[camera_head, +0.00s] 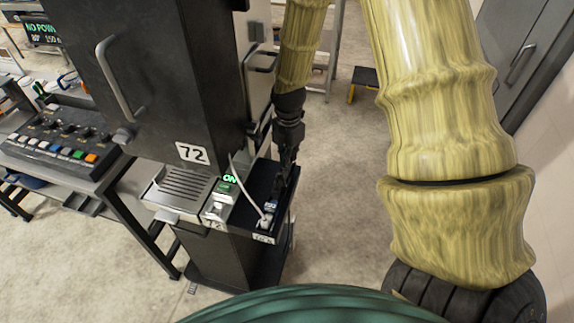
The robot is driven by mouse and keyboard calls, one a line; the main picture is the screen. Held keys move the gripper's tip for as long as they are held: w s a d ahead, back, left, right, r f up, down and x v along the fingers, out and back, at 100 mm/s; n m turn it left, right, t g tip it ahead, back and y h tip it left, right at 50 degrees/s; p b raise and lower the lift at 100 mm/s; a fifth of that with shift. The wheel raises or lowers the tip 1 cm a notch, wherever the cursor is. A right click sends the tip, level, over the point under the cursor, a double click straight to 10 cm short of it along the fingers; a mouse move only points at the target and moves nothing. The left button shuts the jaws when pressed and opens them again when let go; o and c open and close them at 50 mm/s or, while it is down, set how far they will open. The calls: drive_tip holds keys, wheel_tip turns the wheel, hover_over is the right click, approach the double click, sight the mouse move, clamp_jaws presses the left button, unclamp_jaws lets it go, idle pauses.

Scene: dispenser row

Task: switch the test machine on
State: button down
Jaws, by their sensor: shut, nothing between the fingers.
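A tall dark machine (150,70) with a long handle and a white "72" label stands left of centre. At its foot, a small unit (226,190) shows green letters that read "ON". A black tray (262,181) lies to the right of it, with a small switch-like part (267,217) and a white cable at its front. My gripper (286,178) is shut and empty, pointing down over the right side of this tray. Whether it touches anything there cannot be told. I cannot tell which unit is the test machine.
A control panel (62,140) with knobs and coloured buttons sits on a bench at the left. A screen (42,33) at top left reads "NO POW", cut off. A grated metal drip tray (180,188) juts out below the machine.

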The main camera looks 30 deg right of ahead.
drive_tip(key=shift+r+p, duration=2.9)
drive_tip(key=shift+r, duration=0.6)
